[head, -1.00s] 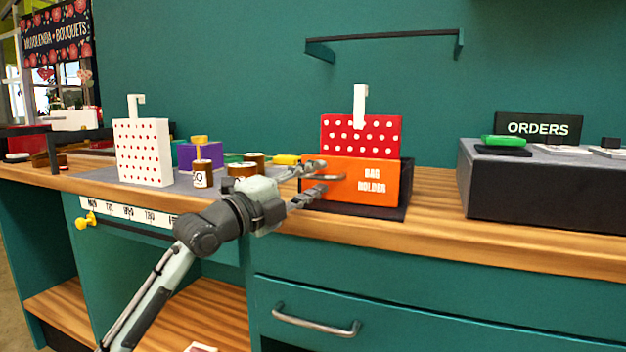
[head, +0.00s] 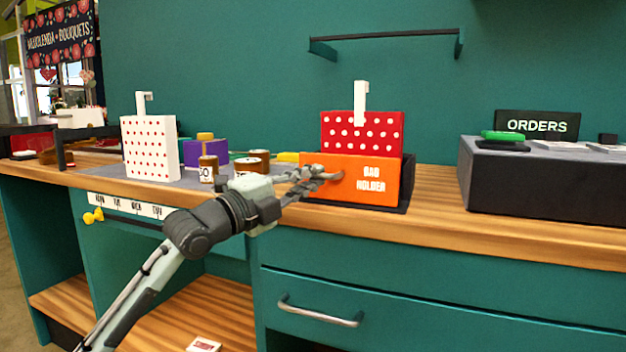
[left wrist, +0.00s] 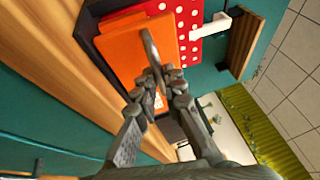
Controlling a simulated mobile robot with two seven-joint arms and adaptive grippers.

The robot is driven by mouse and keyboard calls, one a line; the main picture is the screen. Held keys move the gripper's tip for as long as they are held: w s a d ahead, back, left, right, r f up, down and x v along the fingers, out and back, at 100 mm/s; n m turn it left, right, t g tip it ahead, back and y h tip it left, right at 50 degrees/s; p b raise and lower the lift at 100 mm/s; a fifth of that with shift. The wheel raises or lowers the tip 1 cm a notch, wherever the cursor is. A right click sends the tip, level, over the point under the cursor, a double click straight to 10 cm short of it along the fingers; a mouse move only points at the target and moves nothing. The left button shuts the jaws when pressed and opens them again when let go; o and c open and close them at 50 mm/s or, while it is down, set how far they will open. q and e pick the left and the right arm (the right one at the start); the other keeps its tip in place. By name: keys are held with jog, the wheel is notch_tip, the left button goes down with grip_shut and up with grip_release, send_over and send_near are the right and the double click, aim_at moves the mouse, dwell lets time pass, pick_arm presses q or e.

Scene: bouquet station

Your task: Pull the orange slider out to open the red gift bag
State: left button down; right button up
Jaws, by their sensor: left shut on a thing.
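The orange slider (head: 375,181), a block marked "BAG HOLDER", stands on the counter in front of the red gift bag (head: 362,135) with white dots and a white hook-shaped tab. The slider also shows in the left wrist view (left wrist: 128,55), with a grey curved handle (left wrist: 150,46) on its face. My left gripper (head: 311,173) comes from the left and is shut on that handle; its fingers close together show in the left wrist view (left wrist: 160,80). The bag's lower part is hidden behind the slider. My right gripper is not in view.
A white dotted bag (head: 150,148), brown spools (head: 208,170) and a purple box (head: 205,152) stand to the left. A dark stand (head: 540,185) with an ORDERS sign (head: 537,125) is at right. The counter between holder and stand is clear. A drawer handle (head: 320,316) juts out below.

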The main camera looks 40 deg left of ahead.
pick_arm(q)
jog(key=c, duration=1.6)
grip_release()
jog(key=v, duration=1.2)
